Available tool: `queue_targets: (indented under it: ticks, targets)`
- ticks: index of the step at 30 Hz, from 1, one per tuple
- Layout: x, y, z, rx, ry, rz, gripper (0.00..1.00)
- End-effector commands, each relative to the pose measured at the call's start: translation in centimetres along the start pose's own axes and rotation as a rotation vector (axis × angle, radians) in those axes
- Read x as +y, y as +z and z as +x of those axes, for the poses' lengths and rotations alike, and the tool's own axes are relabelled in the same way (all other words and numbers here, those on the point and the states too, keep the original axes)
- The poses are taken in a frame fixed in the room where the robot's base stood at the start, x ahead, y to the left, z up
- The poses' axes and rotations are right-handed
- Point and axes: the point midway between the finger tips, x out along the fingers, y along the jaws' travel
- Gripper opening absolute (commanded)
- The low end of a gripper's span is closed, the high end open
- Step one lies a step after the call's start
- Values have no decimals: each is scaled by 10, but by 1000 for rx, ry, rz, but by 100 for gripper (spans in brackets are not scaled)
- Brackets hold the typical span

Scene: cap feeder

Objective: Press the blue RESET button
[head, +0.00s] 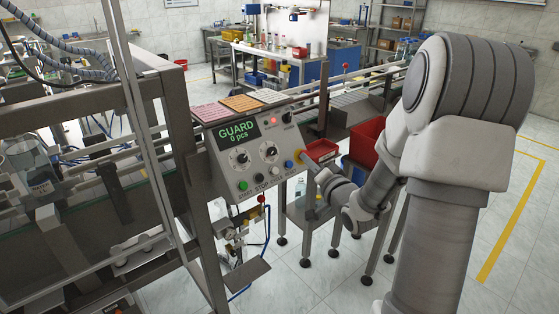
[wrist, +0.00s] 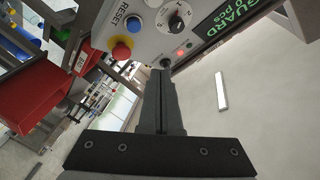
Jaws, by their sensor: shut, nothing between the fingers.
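The blue RESET button (head: 289,164) is at the lower right of the grey control panel (head: 228,172). In the wrist view the blue button (wrist: 133,24) shows at the upper left, under its RESET label and beside a red mushroom button (wrist: 121,53) on a yellow base. My gripper (wrist: 163,76) is shut and empty. In the wrist view its tips are below and right of the blue button, apart from it.
The panel screen (head: 237,132) reads GUARD, 0 pcs. Knobs, a lit red lamp (wrist: 180,53) and other buttons surround it. Red bins (head: 367,141) stand behind on a metal stand. A metal frame and guard are at left. Open floor lies at right.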

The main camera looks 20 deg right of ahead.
Motion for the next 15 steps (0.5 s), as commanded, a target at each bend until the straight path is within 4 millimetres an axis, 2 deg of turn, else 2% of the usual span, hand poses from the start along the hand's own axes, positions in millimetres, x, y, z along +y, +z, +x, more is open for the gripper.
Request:
queue_targets:
  ticks: [1,6,15]
  targets:
    - [8,-4,-3,23,-23,54,0]
    - [17,-14,-11,82,-109,185,0]
    - [20,-20,-16,111,-156,248,0]
